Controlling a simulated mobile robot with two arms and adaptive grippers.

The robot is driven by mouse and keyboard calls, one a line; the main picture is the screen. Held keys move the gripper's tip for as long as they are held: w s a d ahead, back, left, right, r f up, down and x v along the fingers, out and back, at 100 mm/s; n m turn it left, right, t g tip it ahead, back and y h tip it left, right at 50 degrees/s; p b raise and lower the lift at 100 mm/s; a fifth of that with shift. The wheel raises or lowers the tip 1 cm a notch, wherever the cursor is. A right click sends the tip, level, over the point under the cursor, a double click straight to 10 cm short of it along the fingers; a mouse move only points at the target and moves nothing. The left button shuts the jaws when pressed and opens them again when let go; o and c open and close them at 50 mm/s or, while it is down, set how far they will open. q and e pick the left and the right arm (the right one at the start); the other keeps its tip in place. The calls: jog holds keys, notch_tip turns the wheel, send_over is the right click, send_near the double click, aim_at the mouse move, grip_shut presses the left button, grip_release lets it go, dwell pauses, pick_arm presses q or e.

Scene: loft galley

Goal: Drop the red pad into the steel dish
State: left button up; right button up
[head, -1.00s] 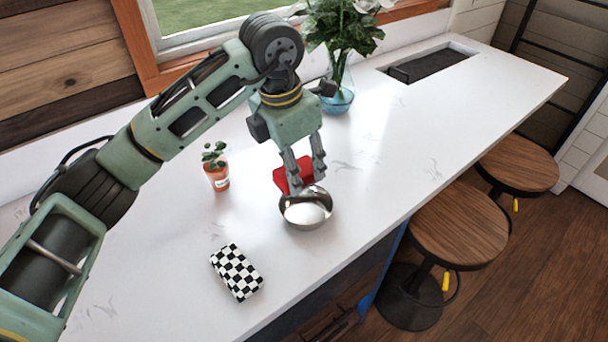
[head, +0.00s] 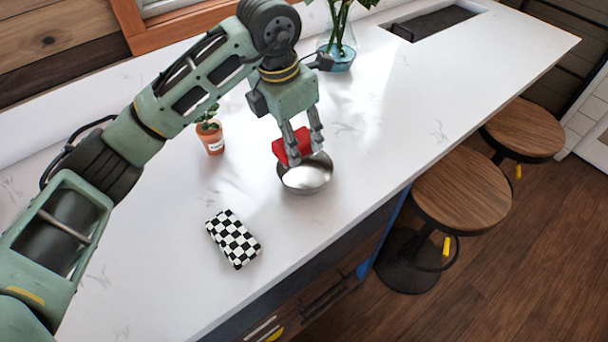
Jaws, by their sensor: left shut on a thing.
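The red pad (head: 283,153) is between the fingers of my left gripper (head: 304,158), which is shut on it. The fingers hide part of the pad. The steel dish (head: 307,181) is a round, shiny bowl standing on the white counter. The gripper and pad are at the dish's far rim and overlap it in the picture. I cannot tell whether the pad touches the rim. The part of the dish that shows looks empty. My right gripper is not in view.
A black-and-white checkered block (head: 234,239) lies on the counter (head: 150,270) at the near left. A small potted plant (head: 214,142) stands behind my left arm. A blue glass vase (head: 338,52) stands at the back. The counter right of the dish is clear. Stools (head: 460,190) stand along its edge.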

pick_arm(q)
jog(key=shift+s, duration=0.1)
jog(key=o, duration=0.7)
jog(key=shift+r, duration=0.1)
jog(key=shift+c, duration=0.2)
jog(key=o, duration=0.5)
jog(key=shift+o, duration=0.2)
jog(key=shift+r, duration=0.1)
notch_tip(320, 180, up, 12)
jog(key=s+a, duration=0.1)
jog(key=shift+a+f, duration=0.2)
jog(key=shift+a, duration=0.05)
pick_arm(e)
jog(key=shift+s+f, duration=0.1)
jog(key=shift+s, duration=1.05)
